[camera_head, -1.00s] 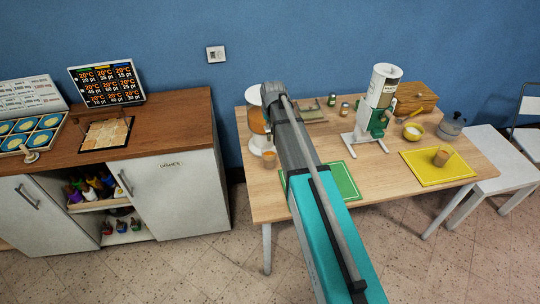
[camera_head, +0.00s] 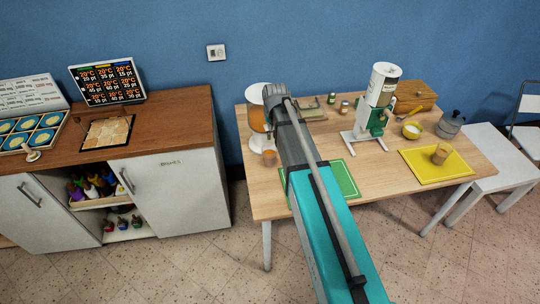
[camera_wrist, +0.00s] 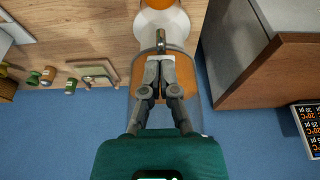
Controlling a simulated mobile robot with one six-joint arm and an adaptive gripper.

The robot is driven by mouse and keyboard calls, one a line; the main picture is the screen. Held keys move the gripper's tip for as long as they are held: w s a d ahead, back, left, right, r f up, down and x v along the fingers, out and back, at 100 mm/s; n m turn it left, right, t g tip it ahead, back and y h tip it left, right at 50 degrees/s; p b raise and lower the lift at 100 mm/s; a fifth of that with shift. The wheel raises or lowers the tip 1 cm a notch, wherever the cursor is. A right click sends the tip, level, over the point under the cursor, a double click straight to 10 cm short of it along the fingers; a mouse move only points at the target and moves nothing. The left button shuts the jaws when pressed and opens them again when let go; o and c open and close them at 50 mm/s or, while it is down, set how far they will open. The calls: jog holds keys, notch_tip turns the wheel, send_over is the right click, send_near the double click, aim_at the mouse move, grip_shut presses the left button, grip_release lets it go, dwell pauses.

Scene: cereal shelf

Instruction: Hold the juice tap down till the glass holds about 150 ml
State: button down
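The juice dispenser (camera_head: 255,118), a clear tank with orange juice and a white lid, stands at the table's back left, partly hidden by my arm. The glass (camera_head: 269,157) stands in front of it and looks orange; its exact level cannot be read. In the wrist view, the orange glass (camera_wrist: 163,22) shows at the top edge, partly cut off, just past the small tap (camera_wrist: 161,38). My gripper (camera_wrist: 160,62) has its fingertips together at the tap, in front of the dispenser's tank. Contact with the tap is hard to judge. The head view hides the fingertips.
A green mat (camera_head: 345,180) lies under my arm. A white and green machine (camera_head: 376,110), small jars (camera_head: 344,107) and a yellow mat (camera_head: 420,168) with a cup stand to the right. A wooden-topped cabinet (camera_head: 180,125) is left of the table, across a narrow gap.

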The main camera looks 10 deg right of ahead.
jog(key=shift+s+r+p, duration=0.15)
jog(key=shift+s+r, duration=0.05)
jog(key=shift+s, duration=0.45)
jog(key=shift+s+r+p, duration=0.15)
jog(key=shift+s+r, duration=0.05)
jog(key=shift+s, duration=0.4)
jog(key=s+g, duration=0.3)
jog(key=s, duration=1.8)
jog(key=shift+s+d+f, duration=0.2)
jog(key=shift+s+f, duration=0.1)
jog(key=shift+f, duration=0.15)
